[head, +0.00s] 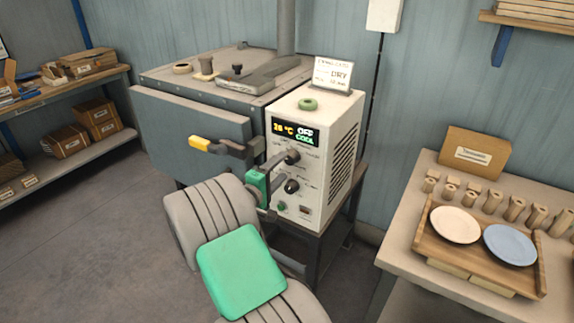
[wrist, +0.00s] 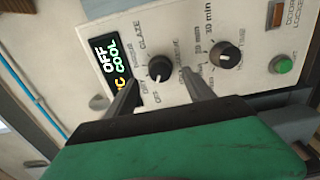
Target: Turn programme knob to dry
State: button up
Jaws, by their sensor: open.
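The white control box (head: 312,165) has a lit display (head: 296,132) reading 26 °C, OFF and COOL. The black programme knob (wrist: 159,71) is ringed by labels including OFF, DRY and GLAZE; its pale mark appears to point toward OFF. It is the upper knob in the head view (head: 292,156). My gripper (wrist: 158,66) is open, with its fingers on either side of this knob in the wrist view. I cannot tell whether either finger touches it. The gripper also shows in the head view (head: 276,168) at the box's front.
A second knob (wrist: 226,55) marked in minutes and a green button (wrist: 283,64) are close by. A grey dryer door with a yellow-tipped handle (head: 203,143) is left of the box. A card (head: 334,75) reading DRY stands on top. Plates (head: 455,225) rest at right.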

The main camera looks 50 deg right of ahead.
aim_at(289, 161)
jog(key=d, duration=0.4)
jog(key=shift+w+d+p, duration=0.2)
jog(key=shift+p, duration=0.1)
jog(key=shift+c, duration=0.5)
grip_shut()
